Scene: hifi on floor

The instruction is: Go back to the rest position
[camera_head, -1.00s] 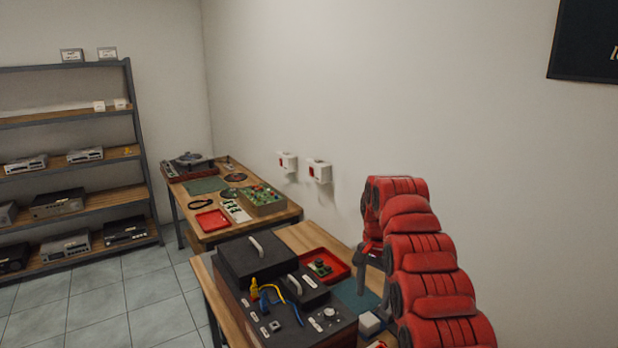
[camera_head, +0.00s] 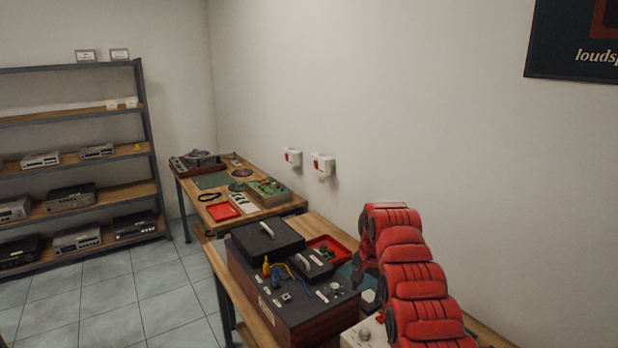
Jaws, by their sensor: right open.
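My right arm, red and segmented, comes in from the lower right. Its gripper (camera_head: 364,273) is small and partly hidden by the arm, over the near workbench beside the black device (camera_head: 295,300). The gripper is open, and I see nothing held in it. My left arm and left gripper are out of view.
The near workbench (camera_head: 226,272) also holds a red tray (camera_head: 343,249) and a pale box with knobs (camera_head: 362,336). A far workbench (camera_head: 290,206) carries a turntable (camera_head: 199,160) and a red tray (camera_head: 222,211). Shelving (camera_head: 150,150) stands left. Tiled floor (camera_head: 140,300) is clear.

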